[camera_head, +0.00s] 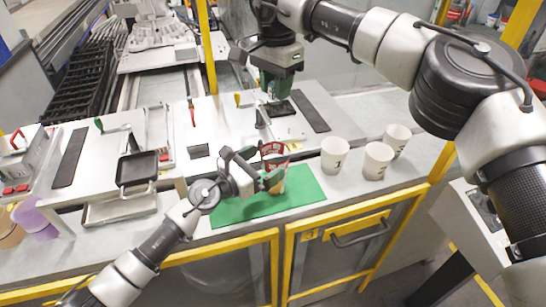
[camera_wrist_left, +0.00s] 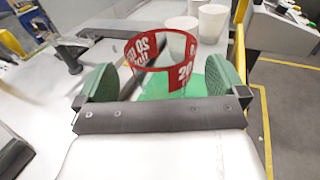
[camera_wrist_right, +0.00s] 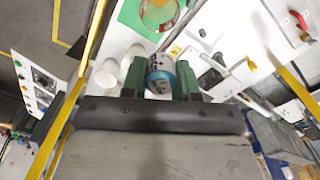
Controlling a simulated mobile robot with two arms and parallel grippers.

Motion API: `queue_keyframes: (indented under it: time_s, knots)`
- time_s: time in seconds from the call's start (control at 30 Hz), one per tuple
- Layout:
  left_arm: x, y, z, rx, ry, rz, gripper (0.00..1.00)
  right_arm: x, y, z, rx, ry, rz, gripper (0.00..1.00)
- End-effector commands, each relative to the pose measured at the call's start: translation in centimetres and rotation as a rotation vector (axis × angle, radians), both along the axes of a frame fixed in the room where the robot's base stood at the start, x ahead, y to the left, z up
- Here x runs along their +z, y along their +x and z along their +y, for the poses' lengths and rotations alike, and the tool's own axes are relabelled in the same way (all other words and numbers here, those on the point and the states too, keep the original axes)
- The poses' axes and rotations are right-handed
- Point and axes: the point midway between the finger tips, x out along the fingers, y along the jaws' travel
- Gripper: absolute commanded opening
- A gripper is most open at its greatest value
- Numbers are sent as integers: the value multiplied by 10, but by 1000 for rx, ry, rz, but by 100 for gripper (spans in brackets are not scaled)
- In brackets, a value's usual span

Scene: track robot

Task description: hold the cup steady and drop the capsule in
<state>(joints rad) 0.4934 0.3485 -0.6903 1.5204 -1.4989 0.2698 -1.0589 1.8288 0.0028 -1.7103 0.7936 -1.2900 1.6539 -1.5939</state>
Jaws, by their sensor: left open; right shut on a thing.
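A clear cup with a red printed band (camera_head: 275,152) stands on the green mat (camera_head: 230,208). In the left wrist view the cup's red band (camera_wrist_left: 182,74) shows between the green fingers. My left gripper (camera_head: 266,172) is open with its fingers on either side of the cup; I cannot tell whether they touch it. My right gripper (camera_head: 275,84) is shut on the capsule, above and behind the cup in the head view. In the right wrist view the blue and pale capsule (camera_wrist_right: 160,75) sits between the fingers. The cup (camera_wrist_right: 158,12) shows beyond it, partly cut off.
White cups stand right of the mat: one (camera_head: 334,156), another (camera_head: 377,160), and a third (camera_head: 396,140) behind. A dark square pan (camera_head: 138,172) lies at left. A purple cup (camera_head: 34,220) is at far left. Yellow posts and frame edges border the bench.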

Motion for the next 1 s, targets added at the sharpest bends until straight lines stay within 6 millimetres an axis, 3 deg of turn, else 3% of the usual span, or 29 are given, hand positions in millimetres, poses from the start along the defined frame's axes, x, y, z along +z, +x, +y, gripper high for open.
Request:
queue_keyframes:
  time_s: [0.23, 0.63, 0.97, 1.0]
  knots:
    - [0, 21, -25, -1, -1, 0, 100, 0, 0, 0, 0, 0, 0, 7]
    - [0, 25, -30, -2, 0, 1, 100, 0, 0, 0, 0, 0, 0, 7]
    - [0, 25, -30, -2, 1, 1, 51, 0, 0, 0, 0, 0, 0, 7]
    - [0, 25, -30, -2, 0, 1, 70, 0, 0, 0, 0, 0, 0, 7]
